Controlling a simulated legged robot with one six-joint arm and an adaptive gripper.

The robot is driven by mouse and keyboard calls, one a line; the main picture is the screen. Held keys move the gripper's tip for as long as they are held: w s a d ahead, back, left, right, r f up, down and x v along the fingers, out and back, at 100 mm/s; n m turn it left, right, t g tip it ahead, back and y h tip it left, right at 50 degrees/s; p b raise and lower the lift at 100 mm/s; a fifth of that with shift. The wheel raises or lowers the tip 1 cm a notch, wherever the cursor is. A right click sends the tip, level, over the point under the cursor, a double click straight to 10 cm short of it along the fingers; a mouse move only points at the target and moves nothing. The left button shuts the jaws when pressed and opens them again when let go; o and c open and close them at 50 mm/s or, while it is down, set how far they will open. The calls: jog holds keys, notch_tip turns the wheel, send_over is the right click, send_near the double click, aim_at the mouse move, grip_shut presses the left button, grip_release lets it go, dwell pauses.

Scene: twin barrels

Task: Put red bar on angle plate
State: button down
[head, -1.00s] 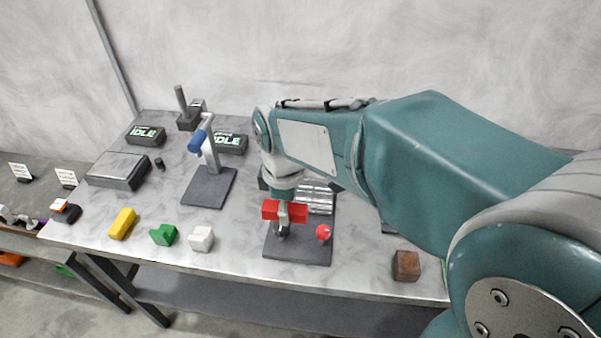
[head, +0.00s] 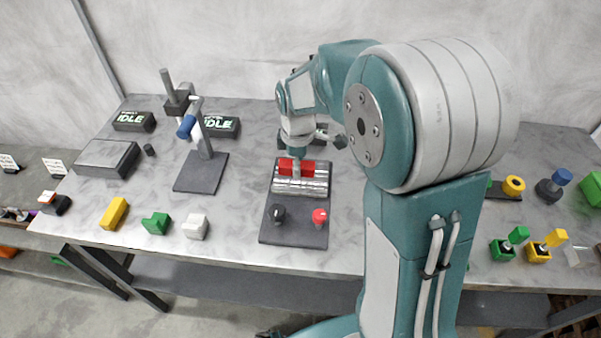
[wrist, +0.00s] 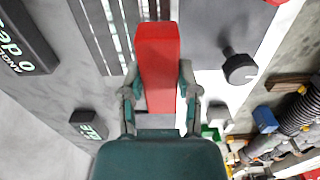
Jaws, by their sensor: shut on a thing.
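My gripper (head: 296,168) is shut on the red bar (head: 283,167) and holds it above or at the silver ribbed plate (head: 313,187) on a dark base. I take this ribbed plate to be the angle plate. In the wrist view, my gripper's (wrist: 158,80) two fingers stand on either side of the red bar (wrist: 157,55), which points away from the palm. I cannot tell whether the bar touches the plate.
The dark base carries a black knob (head: 277,213) and a red knob (head: 320,216) in front of the ribbed plate. A stand with a blue cylinder (head: 187,126) is to the left. Yellow (head: 114,213), green (head: 156,223) and white (head: 195,226) pieces lie near the front edge.

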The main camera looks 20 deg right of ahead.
aim_at(300, 181)
jog(key=w+f, duration=0.1)
jog(key=d+f, duration=0.1)
jog(key=shift+w+d+f, duration=0.15)
jog(key=shift+w+f, duration=0.15)
jog(key=shift+w, duration=0.1)
jog(key=shift+f, duration=1.4)
jog(key=shift+f, duration=0.1)
jog(key=shift+c, duration=1.6)
grip_release()
